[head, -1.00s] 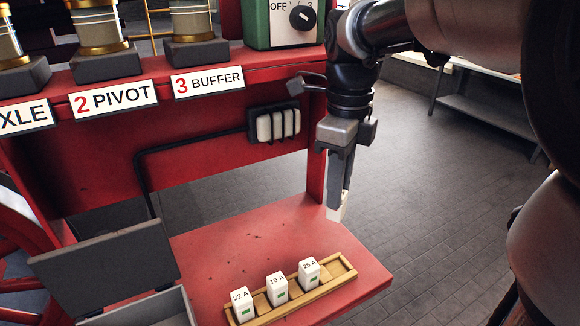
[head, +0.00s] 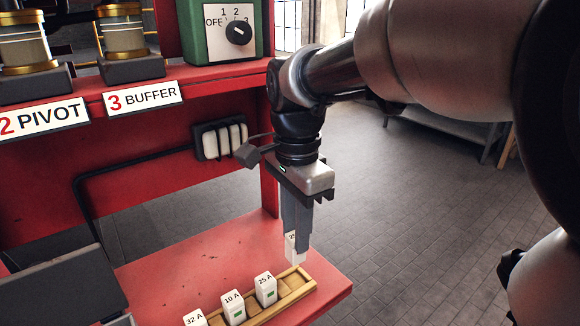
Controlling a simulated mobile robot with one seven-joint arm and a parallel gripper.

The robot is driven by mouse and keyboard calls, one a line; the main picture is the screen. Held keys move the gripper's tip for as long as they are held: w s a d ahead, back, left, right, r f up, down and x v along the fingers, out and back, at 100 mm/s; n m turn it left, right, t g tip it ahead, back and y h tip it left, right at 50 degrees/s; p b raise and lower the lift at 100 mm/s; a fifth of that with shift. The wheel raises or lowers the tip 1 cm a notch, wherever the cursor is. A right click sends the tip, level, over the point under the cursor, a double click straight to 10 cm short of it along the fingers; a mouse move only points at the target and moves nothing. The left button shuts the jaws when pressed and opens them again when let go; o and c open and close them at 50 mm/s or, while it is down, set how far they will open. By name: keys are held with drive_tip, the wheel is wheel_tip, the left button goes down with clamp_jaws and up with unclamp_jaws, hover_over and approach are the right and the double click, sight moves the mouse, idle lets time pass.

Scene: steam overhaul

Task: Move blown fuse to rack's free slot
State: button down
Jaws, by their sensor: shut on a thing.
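My gripper (head: 300,240) points down above the right end of the wooden rack (head: 302,291). It is shut on a white fuse (head: 291,249) whose label is mostly hidden by a finger. The fuse is upright over the rack's right-end slot; I cannot tell whether its bottom touches the rack. The rack lies on the red shelf and holds white fuses marked 25 A (head: 265,289), 10 A (head: 233,307) and 32 A (head: 195,319), the first two showing green marks. The 32 A fuse is partly cut off by the bottom edge.
An open grey box (head: 70,285) stands at the left of the red shelf (head: 180,255). A lamp-like caged fitting (head: 220,140) is on the red panel behind. A green dial box (head: 195,30) stands on the upper ledge. Open floor lies to the right.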

sight(295, 256)
drive_tip(key=shift+s+f+n, duration=0.2)
drive_tip(key=shift+f+n, duration=0.15)
drive_tip(key=shift+n, duration=0.25)
drive_tip(key=shift+f+b, duration=1.5)
drive_tip(key=shift+f+b, duration=0.85)
drive_tip(key=shift+f, duration=0.45)
drive_tip(key=c, duration=1.4)
unclamp_jaws()
drive_tip(key=shift+r, duration=0.15)
